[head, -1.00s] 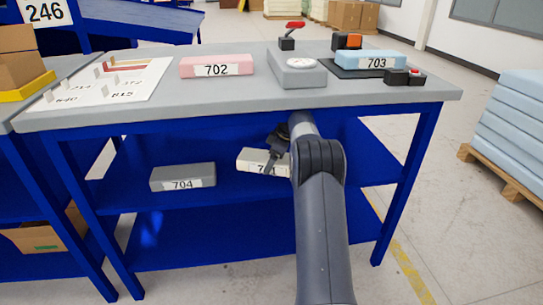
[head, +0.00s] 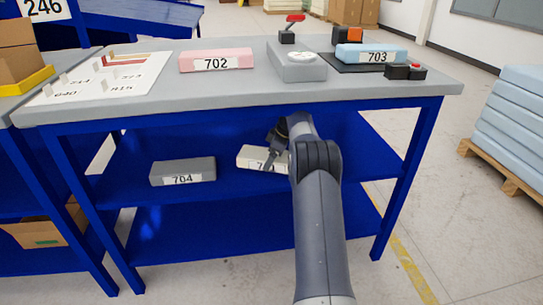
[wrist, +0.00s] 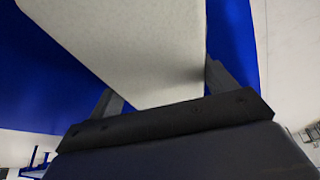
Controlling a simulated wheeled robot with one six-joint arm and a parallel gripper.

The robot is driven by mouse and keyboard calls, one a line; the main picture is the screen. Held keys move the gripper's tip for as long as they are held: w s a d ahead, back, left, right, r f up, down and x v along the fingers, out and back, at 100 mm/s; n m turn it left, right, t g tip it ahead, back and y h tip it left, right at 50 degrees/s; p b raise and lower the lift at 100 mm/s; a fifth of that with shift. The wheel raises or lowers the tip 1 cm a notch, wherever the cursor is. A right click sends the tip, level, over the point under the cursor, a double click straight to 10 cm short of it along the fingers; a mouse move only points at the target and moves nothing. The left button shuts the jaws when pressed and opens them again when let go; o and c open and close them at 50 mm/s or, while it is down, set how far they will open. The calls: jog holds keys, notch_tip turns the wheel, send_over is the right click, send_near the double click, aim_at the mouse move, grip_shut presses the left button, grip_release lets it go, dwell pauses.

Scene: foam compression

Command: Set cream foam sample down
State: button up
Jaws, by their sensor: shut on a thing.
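The cream foam sample (head: 249,156) is a pale block with a label that is partly covered. It is at the blue middle shelf (head: 226,190) under the grey bench top, to the right of the grey sample 704. My gripper (head: 272,158) is shut on it, with a dark finger across its label. In the wrist view the cream foam sample (wrist: 135,45) fills the upper middle, between the fingers of my gripper (wrist: 160,88). I cannot tell whether its underside touches the shelf.
The grey sample 704 (head: 183,171) lies on the same shelf to the left. Above, the bench top (head: 200,92) carries the pink sample 702 (head: 216,60), a grey gauge device (head: 297,62) and the blue sample 703 (head: 371,54). The bench top's front edge and right leg (head: 407,180) frame my arm.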

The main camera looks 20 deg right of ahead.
jog(key=shift+f, duration=0.3)
jog(key=o, duration=0.9)
notch_tip(320, 180, up, 2)
jog(key=shift+d+r+p, duration=0.1)
jog(key=shift+r+p, duration=0.15)
jog(key=shift+p, duration=0.4)
jog(key=shift+s+d+r+p, duration=0.15)
jog(key=shift+r+p, duration=0.2)
jog(key=shift+p, duration=0.15)
jog(key=s+d, duration=0.2)
jog(key=d, duration=0.1)
jog(key=s+d, duration=0.5)
jog(key=d, duration=0.1)
jog(key=shift+s+d+f, duration=0.15)
jog(key=shift+s+f, duration=0.1)
jog(key=shift+f, duration=0.15)
